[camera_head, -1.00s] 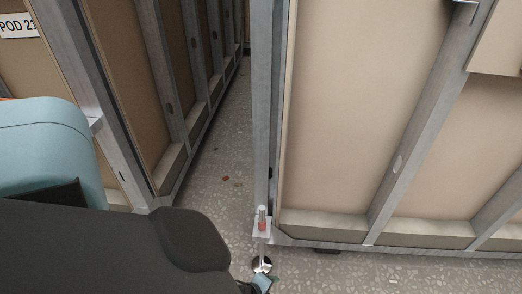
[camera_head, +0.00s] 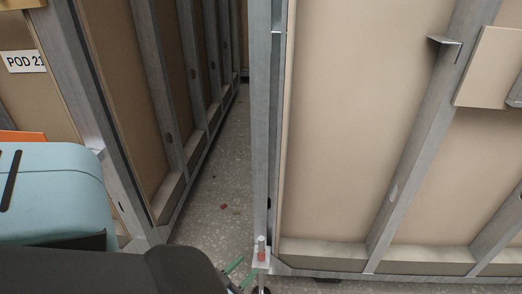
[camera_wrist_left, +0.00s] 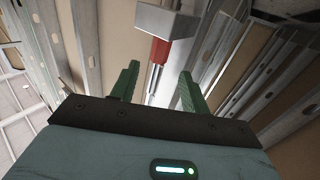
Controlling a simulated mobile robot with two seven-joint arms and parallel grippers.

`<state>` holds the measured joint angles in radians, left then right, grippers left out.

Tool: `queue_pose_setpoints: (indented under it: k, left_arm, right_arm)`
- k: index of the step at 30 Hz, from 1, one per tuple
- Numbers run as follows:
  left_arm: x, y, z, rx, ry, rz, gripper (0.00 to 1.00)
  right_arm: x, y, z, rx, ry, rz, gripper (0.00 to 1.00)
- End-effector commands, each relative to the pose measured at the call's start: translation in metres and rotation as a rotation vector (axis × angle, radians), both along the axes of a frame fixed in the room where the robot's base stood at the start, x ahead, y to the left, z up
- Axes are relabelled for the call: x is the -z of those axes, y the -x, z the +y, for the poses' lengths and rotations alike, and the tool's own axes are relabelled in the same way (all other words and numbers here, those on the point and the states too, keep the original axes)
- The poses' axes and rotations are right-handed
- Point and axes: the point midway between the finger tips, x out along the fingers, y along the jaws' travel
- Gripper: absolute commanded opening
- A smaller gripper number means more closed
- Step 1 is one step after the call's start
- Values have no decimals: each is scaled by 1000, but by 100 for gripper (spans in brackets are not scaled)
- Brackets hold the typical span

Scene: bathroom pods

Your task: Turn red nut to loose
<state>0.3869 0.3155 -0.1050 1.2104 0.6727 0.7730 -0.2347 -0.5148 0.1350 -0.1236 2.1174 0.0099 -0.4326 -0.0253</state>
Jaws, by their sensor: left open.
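The red nut (camera_head: 262,256) sits on an upright metal bolt at a small bracket (camera_head: 254,263) at the foot of the grey corner post. In the left wrist view the red nut (camera_wrist_left: 160,50) is against a grey metal block (camera_wrist_left: 168,20), with a thin shiny rod (camera_wrist_left: 154,84) running from it. My left gripper (camera_head: 241,272) is just left of and below the nut, partly hidden by my dark arm. Its green fingers (camera_wrist_left: 160,84) are apart, with the rod showing between them and the nut beyond their tips. I see no contact. My right gripper is out of view.
A tan panel in a grey metal frame (camera_head: 340,120) stands right of the post. Another framed pod wall (camera_head: 130,100) with a "POD 21" sign (camera_head: 25,61) stands left. A narrow speckled floor aisle (camera_head: 215,180) between them holds small red scraps.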

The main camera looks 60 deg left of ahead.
Motion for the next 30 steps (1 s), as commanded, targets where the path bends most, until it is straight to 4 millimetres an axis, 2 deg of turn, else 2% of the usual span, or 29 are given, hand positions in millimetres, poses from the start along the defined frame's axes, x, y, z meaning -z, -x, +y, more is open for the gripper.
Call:
queue_pose_setpoints:
  k: [4, 12, 18, 29, 30]
  left_arm:
    - [1, -11, 2, 1, -1, 0, 46]
    - [1, -50, 12, 3, -4, 1, 46]
    - [1, -70, 17, 2, -3, 2, 46]
    - [0, -76, 18, 3, -3, 3, 46]
    - [0, -76, 18, 3, -3, 3, 43]
  right_arm:
    - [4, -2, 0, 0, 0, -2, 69]
    - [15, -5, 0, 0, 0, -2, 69]
    - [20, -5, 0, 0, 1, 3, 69]
    - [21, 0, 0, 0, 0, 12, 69]
    - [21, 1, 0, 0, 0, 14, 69]
